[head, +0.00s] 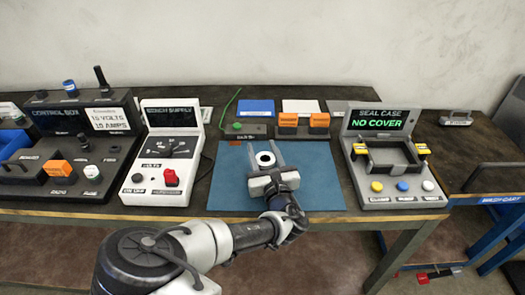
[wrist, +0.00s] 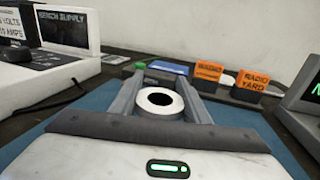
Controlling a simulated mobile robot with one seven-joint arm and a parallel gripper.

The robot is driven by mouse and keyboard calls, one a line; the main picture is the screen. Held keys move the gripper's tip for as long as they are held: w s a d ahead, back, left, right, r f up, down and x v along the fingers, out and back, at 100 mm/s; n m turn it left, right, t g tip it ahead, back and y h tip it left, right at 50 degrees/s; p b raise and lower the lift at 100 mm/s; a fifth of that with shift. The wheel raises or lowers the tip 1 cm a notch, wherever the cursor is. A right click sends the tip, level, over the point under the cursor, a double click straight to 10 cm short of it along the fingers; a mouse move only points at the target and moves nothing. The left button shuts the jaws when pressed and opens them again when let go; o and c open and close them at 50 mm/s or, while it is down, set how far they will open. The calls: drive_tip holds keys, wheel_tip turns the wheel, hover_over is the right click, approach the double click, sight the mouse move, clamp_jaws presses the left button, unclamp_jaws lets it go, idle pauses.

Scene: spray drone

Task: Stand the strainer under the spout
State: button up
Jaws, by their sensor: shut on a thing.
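My gripper (head: 265,146) is over the blue mat (head: 225,190) on the workbench. Its two fingers are shut on a white round thing with a dark hole (head: 270,164), like a thick ring. In the wrist view this ring (wrist: 160,115) sits between the fingers of my gripper (wrist: 163,78), its hole facing up. Whether it touches the mat is hard to tell. I can make out nothing that is clearly a strainer or a spout.
The bench supply (head: 170,145) and control box (head: 75,150) stand left. The seal case (head: 390,160), reading "NO COVER", stands right of the mat. Orange radios (head: 288,120) stand behind it. A cart (head: 490,180) is at far right. The mat around my gripper is clear.

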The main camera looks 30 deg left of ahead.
drive_tip(key=shift+f, duration=0.2)
drive_tip(key=o, duration=1.1)
drive_tip(key=shift+r, duration=0.1)
